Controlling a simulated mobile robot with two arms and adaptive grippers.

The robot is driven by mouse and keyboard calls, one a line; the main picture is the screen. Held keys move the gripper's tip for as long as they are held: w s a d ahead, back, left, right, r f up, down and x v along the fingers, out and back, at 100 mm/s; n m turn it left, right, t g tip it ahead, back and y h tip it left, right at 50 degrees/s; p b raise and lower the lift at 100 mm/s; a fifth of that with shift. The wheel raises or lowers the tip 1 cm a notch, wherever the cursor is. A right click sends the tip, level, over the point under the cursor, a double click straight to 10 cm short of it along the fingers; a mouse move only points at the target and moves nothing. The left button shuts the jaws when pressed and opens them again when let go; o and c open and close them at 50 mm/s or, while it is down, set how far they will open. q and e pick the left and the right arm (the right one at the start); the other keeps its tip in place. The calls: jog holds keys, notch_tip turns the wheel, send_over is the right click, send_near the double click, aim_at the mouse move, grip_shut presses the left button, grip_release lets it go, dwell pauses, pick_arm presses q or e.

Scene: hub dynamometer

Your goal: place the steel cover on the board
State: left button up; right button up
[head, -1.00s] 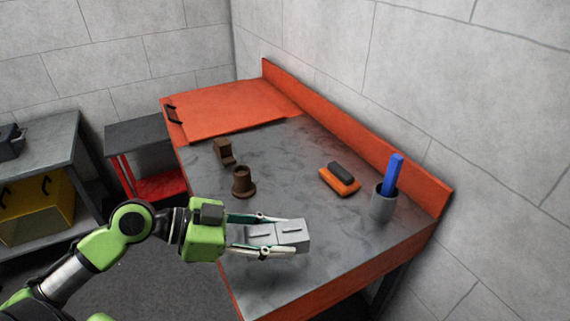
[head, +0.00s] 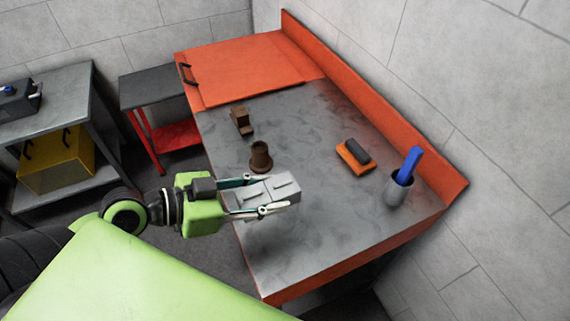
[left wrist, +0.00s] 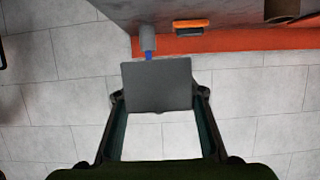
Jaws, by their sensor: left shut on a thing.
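The steel cover (head: 277,189) is a pale grey block with slots on its top. My left gripper (head: 262,197) is shut on it, one finger along each side. The cover is held above the left edge of the worktable, just in front of a brown flanged part. In the left wrist view the cover (left wrist: 157,85) shows as a plain grey face between the fingertips. A flat orange board (head: 245,68) with a dark handle lies at the far end of the table; I cannot tell if it is the task's board. My right gripper is not in view.
The grey worktable (head: 320,225) holds the brown flanged part (head: 260,157), a brown stepped block (head: 241,121), an orange-and-black eraser-like block (head: 354,154) and a grey cup (head: 398,188) with a blue bar (head: 409,165). An orange rail (head: 375,105) runs along the wall. The table's middle is clear.

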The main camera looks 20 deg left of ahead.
aim_at(269, 181)
pick_arm(q)
jog(key=w+f+b, duration=0.1)
jog(key=w+b, duration=0.1)
jog(key=b, duration=0.1)
jog(key=shift+a+f, duration=0.4)
jog(key=w+a+f+b, duration=0.1)
jog(key=w+f+b, duration=0.1)
jog(key=w, duration=0.1)
jog(key=w+a+f+b, duration=0.2)
jog(key=w+b, duration=0.1)
jog(key=w+a+f+b, duration=0.1)
jog(key=w+f+b, duration=0.1)
jog(key=w, duration=0.1)
jog(key=shift+a+f, duration=0.25)
jog(key=shift+a, duration=0.05)
jog(key=shift+w+a+f, duration=0.1)
jog(key=shift+w+f, duration=0.15)
jog(key=shift+f, duration=0.2)
notch_tip(269, 181, down, 3)
jog(key=shift+w+a+f, duration=0.1)
jog(key=shift+w, duration=0.05)
jog(key=shift+f, duration=0.15)
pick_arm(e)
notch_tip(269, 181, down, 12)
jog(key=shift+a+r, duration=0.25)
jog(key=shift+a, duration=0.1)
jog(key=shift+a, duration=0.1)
